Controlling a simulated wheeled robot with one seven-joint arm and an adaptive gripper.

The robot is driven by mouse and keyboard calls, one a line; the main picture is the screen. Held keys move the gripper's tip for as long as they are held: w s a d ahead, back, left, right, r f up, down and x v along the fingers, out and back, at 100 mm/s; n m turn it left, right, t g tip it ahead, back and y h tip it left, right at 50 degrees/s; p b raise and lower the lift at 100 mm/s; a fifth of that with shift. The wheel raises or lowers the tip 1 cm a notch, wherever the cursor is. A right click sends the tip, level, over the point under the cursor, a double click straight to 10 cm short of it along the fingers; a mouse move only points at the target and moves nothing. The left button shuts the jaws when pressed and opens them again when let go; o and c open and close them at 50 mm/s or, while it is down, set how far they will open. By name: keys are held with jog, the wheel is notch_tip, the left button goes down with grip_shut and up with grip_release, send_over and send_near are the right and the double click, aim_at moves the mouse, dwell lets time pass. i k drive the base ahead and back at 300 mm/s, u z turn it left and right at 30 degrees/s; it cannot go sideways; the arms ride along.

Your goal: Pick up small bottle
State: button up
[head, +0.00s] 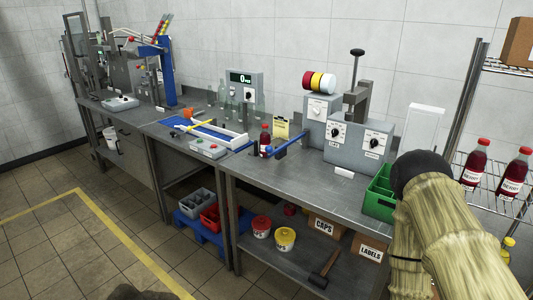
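A small bottle (265,141) with dark red contents and a pale label stands upright on the steel bench (285,176), near its middle. A blue bar lies close beside it on the right. Two larger-looking red bottles, one on the left (475,165) and one on the right (513,173), stand on the wire rack at the right. Clear glass bottles (222,93) stand at the back of the bench. My arm, in a beige cover with a dark rounded part, fills the lower right. My gripper's fingers are not seen.
Tubs and cartons (324,226) sit on the lower shelf. Floor in front is clear.

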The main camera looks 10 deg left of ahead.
aim_at(265, 137)
jog(key=z, duration=0.3)
jog(key=i, duration=0.9)
jog(key=u, duration=0.45)
